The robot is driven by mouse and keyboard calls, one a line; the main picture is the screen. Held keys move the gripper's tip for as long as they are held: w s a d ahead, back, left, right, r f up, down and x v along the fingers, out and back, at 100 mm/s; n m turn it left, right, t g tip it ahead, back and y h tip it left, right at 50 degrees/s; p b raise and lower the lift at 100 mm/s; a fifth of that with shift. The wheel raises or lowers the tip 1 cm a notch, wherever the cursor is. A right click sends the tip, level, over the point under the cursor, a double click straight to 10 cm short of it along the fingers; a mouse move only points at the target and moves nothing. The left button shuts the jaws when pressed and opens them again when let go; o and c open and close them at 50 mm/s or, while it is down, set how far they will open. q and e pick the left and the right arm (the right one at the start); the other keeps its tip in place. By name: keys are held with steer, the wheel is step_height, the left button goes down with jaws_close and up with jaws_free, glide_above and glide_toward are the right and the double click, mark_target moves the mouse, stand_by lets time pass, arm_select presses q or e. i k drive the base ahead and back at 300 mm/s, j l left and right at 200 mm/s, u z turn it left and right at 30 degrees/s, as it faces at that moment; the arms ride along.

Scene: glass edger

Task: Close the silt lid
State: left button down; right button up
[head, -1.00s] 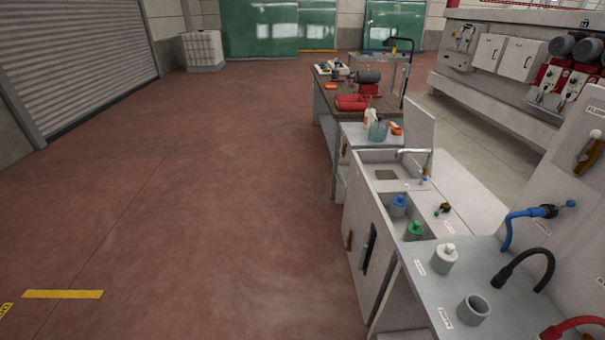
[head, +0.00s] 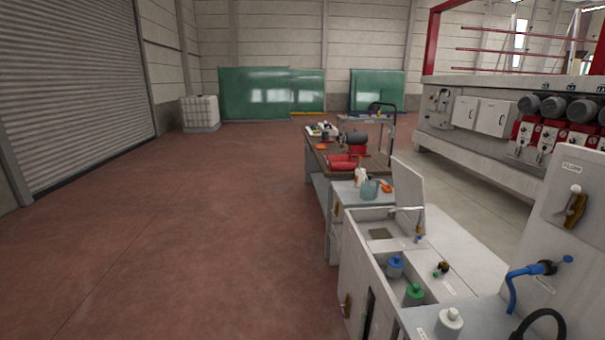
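A pale flat lid (head: 408,184), which looks like the silt lid, stands raised and open at the far end of the grey-white cabinet (head: 350,262). Below it is an open basin (head: 368,217) with a dark square patch (head: 381,233) in its floor. A metal spout or handle (head: 420,219) is beside the lid. No label on the lid can be read. Neither of my grippers is in view.
Blue (head: 395,266) and green (head: 413,293) capped bottles sit in the cabinet's nearer opening. A white bottle (head: 448,324) and blue hose (head: 522,290) are nearer. A workbench (head: 338,158) stands beyond. Open red floor (head: 200,240) lies to the left.

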mark_target(410, 188)
steer(key=i+j+u, duration=0.1)
steer(key=i, duration=0.45)
steer(key=i+j+u, duration=0.1)
steer(key=i+j, duration=0.2)
steer(key=i, duration=1.85)
steer(key=i+z, duration=0.1)
steer(key=i, duration=3)
steer(key=l+z, duration=0.05)
